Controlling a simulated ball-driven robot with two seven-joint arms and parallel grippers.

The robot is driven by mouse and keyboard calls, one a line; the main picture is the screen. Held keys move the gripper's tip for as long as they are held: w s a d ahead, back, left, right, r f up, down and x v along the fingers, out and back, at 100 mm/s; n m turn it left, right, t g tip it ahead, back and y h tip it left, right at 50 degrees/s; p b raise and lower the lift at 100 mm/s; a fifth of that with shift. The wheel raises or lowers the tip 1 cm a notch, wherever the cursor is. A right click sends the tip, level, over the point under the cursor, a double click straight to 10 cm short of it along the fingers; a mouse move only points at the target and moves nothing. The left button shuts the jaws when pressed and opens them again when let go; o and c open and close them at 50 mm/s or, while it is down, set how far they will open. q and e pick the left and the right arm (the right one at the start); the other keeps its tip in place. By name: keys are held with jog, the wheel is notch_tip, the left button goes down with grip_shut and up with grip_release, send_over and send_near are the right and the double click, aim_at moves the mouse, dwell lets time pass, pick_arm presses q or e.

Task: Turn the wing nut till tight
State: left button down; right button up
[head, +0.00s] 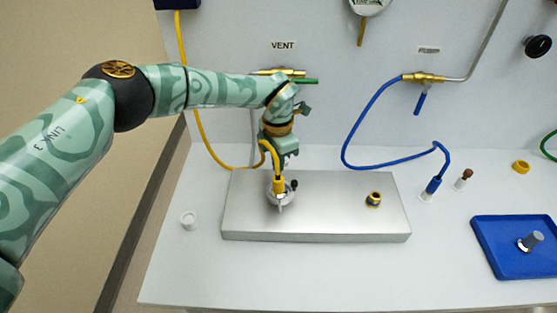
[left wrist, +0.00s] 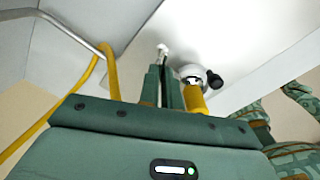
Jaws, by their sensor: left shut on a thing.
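A silver clamp (head: 280,198) sits near the left end of a metal block (head: 330,225), around the foot of an upright yellow hose fitting (head: 278,184). A black knob (head: 294,184) sticks out on its right. The clamp also shows in the left wrist view (left wrist: 190,73). My left gripper (left wrist: 164,68) points down beside the fitting, its narrow fingers close together and shut. A small pale piece (left wrist: 162,49) shows at the fingertips; it seems to be the wing nut, mostly hidden. In the head view the fitting hides the fingertips. My right gripper is out of view.
A second fitting (head: 374,199) stands on the block's right end. A blue hose (head: 360,125) hangs behind it. A blue tray (head: 490,260) with a grey part is at the right. The front table strip is clear.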

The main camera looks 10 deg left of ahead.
pick_arm(q)
jog(key=m, duration=0.5)
jog(key=shift+w+a+r+m+b, duration=0.15)
jog(key=shift+w+m+b, duration=0.1)
jog(key=shift+m+b, duration=0.15)
dwell(0.4)
jog(key=c, duration=1.6)
grip_release()
notch_tip(320, 180, up, 16)
jog(key=p, duration=0.2)
jog(key=shift+s, duration=0.1)
